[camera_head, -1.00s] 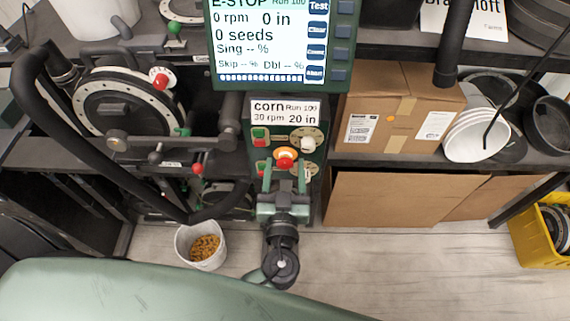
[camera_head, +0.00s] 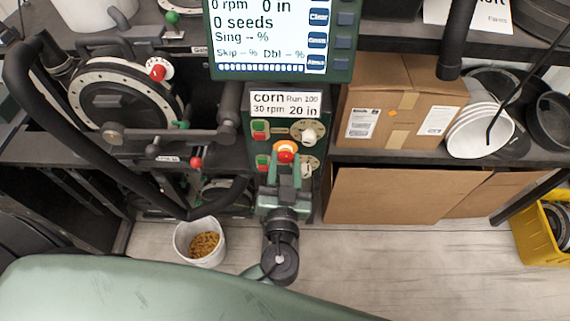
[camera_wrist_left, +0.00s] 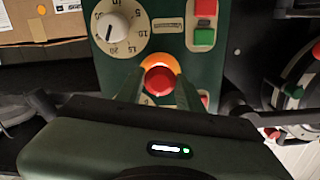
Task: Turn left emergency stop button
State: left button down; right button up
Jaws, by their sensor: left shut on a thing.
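The red emergency stop button (camera_head: 286,155) with its orange ring sits on the green control panel (camera_head: 258,147), below the corn label. It also shows in the left wrist view (camera_wrist_left: 159,80), near the middle of the picture. My left gripper (camera_head: 288,166) reaches up to the panel from below, with one finger on each side of the button. In the left wrist view the two fingers (camera_wrist_left: 159,88) flank the red cap and are shut on it. The cap's lower edge is partly hidden by the gripper. My right gripper is not in view.
A display (camera_head: 275,35) hangs above the panel. Dials and green and red switches lie close around the button. A seed meter disc (camera_head: 95,110) and black hose are at left. A cardboard box (camera_head: 395,75) and white bowls (camera_head: 480,135) are at right. A white bucket (camera_head: 183,245) stands below.

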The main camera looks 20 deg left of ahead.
pick_arm(q)
jog(key=m+b, duration=0.1)
jog(key=m, duration=0.1)
jog(key=shift+f+m, duration=0.1)
jog(key=shift+m, duration=0.2)
jog(key=shift+s+m, duration=0.15)
jog(key=shift+m, duration=0.25)
jog(key=shift+b, duration=0.3)
jog(key=shift+r+m, duration=0.2)
jog(key=shift+m, duration=0.1)
jog(key=c, duration=1)
grip_release()
jog(key=shift+c, duration=0.2)
jog(key=shift+o, duration=0.5)
jog(key=shift+w, duration=0.2)
jog(key=shift+f, duration=0.1)
jog(key=shift+s, duration=0.1)
